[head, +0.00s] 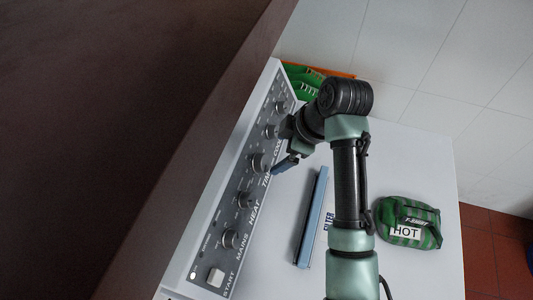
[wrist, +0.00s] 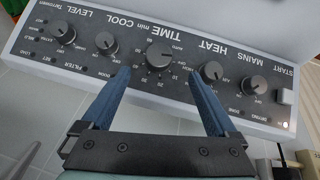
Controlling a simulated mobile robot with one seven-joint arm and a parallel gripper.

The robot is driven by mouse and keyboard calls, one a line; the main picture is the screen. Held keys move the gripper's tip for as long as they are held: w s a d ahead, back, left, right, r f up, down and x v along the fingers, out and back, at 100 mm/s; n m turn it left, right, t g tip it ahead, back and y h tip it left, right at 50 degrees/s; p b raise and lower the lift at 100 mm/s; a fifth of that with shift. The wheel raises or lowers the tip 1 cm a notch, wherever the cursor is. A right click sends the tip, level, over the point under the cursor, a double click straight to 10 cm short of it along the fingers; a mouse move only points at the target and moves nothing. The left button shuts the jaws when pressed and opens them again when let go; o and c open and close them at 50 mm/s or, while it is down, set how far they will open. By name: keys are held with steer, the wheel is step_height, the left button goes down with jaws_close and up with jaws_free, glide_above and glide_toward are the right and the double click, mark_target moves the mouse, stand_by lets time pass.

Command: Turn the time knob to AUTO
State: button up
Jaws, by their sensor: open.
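The time knob (wrist: 160,55) is a round dark knob in the middle of a grey control panel (wrist: 135,22), which appears upside down in the wrist view. TIME is printed beside it, with minute marks around it and what looks like AUTO at its upper right. I cannot clearly read its setting. My gripper (wrist: 157,72) is open, its two blue fingers reaching toward the panel on either side of the knob, with clear gaps. I cannot tell how far the tips are from the panel. In the head view, the time knob (head: 258,162) is just left of my gripper (head: 284,165).
Beside it are the heat knob (wrist: 212,72) and the cool knob (wrist: 106,42). A start button (head: 214,277) is at the near end. A blue filter bar (head: 312,217) and a green T-shirt bundle marked HOT (head: 420,220) lie on the white top. Green cloth (head: 305,82) is at the back.

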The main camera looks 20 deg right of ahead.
mark_target(266, 165)
steer(key=p+x, duration=0.1)
steer(key=x, duration=0.8)
steer(key=shift+w, duration=0.1)
steer(key=shift+r, duration=0.1)
steer(key=c, duration=1.4)
steer(key=b, duration=0.1)
steer(key=n+t, duration=0.1)
steer(key=n+t+h+b, duration=0.1)
steer(key=shift+s+a+f+b, duration=0.15)
steer(key=shift+s+f+b, duration=0.1)
steer(key=shift+f+b, duration=0.1)
steer(key=shift+f+n+t+b, duration=0.1)
steer(key=shift+n+t+b, duration=0.6)
steer(key=shift+b, duration=0.25)
steer(key=n+t+b, duration=0.1)
steer(key=b, duration=0.2)
steer(key=shift+s, duration=0.15)
steer(key=shift+r+n+t+b, duration=0.25)
steer(key=shift+n+t+b, duration=0.05)
steer(key=shift+n, duration=0.1)
